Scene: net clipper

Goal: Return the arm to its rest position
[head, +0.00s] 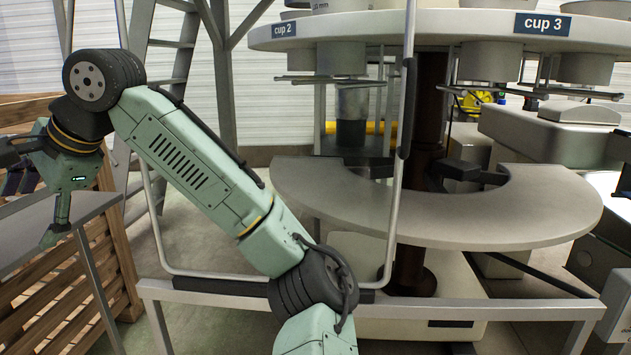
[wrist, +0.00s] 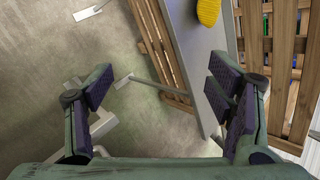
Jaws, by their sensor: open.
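My arm (head: 190,160) is green with dark joints. It rises from the bottom middle of the head view, bends at the upper left and reaches down to the left edge. My gripper (wrist: 160,100) is open and empty in the wrist view, its two dark-padded fingers wide apart above the floor. In the head view the gripper end is at the left edge, partly cut off, near a narrow grey table (head: 75,212). I cannot tell the exact gap between them.
The grey table also shows in the wrist view (wrist: 197,72), with a yellow object (wrist: 208,12) on it. Wooden slatted crates (head: 95,275) stand beside it. A machine with a round top labelled cup 2 and cup 3 and a curved grey shelf (head: 480,215) fills the right. Bare floor (wrist: 50,50) lies below.

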